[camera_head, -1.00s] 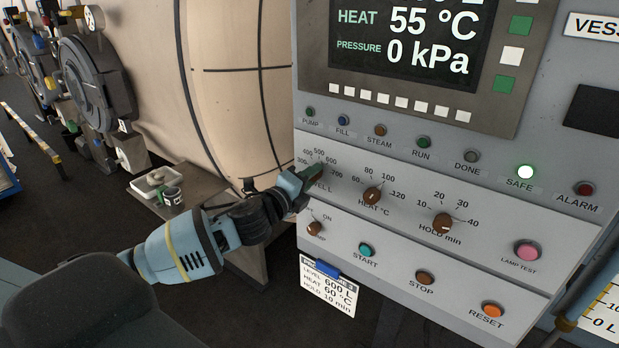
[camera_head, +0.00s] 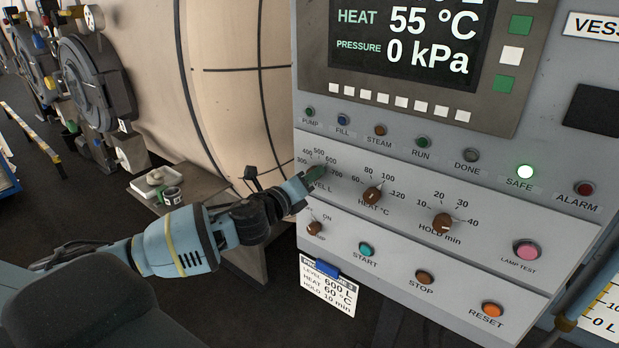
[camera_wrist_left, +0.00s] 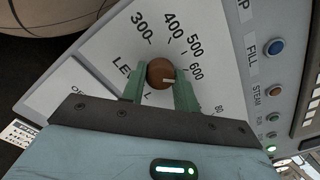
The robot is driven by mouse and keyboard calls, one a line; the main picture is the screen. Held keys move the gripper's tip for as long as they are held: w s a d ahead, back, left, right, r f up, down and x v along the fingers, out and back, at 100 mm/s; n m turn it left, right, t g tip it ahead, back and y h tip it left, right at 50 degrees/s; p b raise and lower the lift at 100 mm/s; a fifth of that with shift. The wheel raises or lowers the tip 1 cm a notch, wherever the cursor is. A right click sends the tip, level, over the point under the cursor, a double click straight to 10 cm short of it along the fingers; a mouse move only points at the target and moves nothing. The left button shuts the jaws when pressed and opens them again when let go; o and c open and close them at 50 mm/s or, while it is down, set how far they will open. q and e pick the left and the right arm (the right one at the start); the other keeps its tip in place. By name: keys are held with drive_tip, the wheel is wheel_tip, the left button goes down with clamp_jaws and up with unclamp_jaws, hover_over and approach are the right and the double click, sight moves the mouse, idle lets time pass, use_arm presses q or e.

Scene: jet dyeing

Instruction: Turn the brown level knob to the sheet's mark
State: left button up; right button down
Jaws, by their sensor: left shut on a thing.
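The brown level knob (camera_wrist_left: 160,72) shows between the green fingers of my left gripper (camera_wrist_left: 159,88) in the left wrist view. The fingers are shut on it, one on each side. Its white pointer line faces right, close to the 600 side of the dial. The 700 mark is hidden there by a finger. In the head view my left gripper (camera_head: 314,173) covers the knob at the dial marked LEVEL L. The sheet (camera_head: 328,288) hangs below the panel under a blue clip and reads level 600 L, heat 60 °C, hold 10 min.
The heat knob (camera_head: 373,196) and the hold knob (camera_head: 443,224) are to the right on the same panel. A small switch knob (camera_head: 316,228) and the start button (camera_head: 366,249) are below. A row of lamps runs above, with the safe lamp (camera_head: 525,172) lit.

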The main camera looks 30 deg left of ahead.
use_arm(q)
drive_tip(key=o, duration=1)
drive_tip(key=shift+s, duration=0.1)
drive_tip(key=shift+s+a, duration=0.15)
drive_tip(key=shift+s, duration=1.8)
drive_tip(key=shift+s+a, duration=0.15)
drive_tip(key=shift+s, duration=1.75)
drive_tip(key=shift+f, duration=0.1)
